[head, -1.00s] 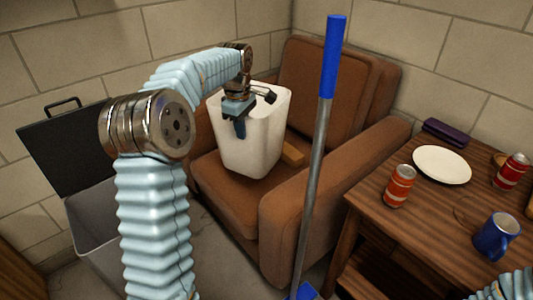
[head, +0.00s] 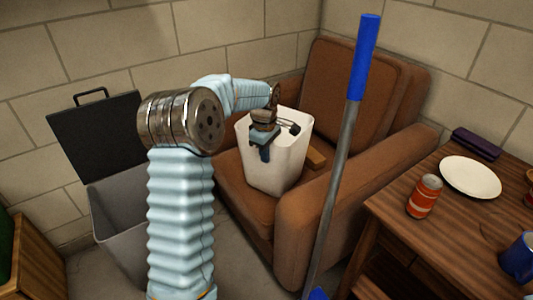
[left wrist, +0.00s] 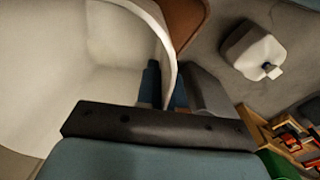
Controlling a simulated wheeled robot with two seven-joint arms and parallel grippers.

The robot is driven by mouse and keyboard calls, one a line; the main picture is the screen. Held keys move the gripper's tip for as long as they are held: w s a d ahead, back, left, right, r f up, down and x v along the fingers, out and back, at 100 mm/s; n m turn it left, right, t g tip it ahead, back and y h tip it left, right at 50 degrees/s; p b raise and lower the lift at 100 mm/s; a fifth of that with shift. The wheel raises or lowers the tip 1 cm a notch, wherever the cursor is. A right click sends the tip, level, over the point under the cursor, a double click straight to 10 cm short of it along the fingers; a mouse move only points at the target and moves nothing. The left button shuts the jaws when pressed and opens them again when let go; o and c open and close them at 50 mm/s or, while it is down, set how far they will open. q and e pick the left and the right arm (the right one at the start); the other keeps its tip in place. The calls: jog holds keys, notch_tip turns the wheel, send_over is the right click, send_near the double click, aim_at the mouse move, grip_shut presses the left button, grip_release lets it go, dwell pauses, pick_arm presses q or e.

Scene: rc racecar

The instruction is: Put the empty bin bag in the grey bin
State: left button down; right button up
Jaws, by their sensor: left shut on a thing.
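The empty bin bag (head: 283,166) is white, open at the top and stands out stiffly like a bucket. It is at the armchair seat, upright; I cannot tell whether it still touches the seat. My left gripper (head: 264,152) is shut on its near rim, fingers pointing down. In the left wrist view the bag's wall (left wrist: 62,62) passes between the fingers (left wrist: 166,88), and its inside looks empty. The grey bin (head: 118,225) stands on the floor at left, its dark lid (head: 95,135) raised; my left arm hides part of it. My right gripper is out of view.
The brown armchair (head: 310,225) stands behind a blue-handled pole (head: 345,150). A wooden table (head: 410,245) at right holds a can (head: 424,196), plate (head: 470,177) and blue mug (head: 520,258). A wooden cabinet (head: 40,262) is at left. A white jug (left wrist: 252,50) lies on the floor.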

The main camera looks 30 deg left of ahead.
pick_arm(q)
jog(key=shift+f, duration=0.3)
jog(key=c, duration=1.3)
grip_release()
jog(key=shift+o, duration=0.2)
notch_tip(320, 180, up, 12)
jog(key=p, duration=0.1)
jog(key=shift+s, duration=0.4)
jog(key=m+t, duration=0.4)
jog(key=m, duration=1.4)
send_near(303, 133)
jog(key=shift+y, duration=0.4)
jog(key=x, duration=1.1)
jog(key=shift+d, duration=0.25)
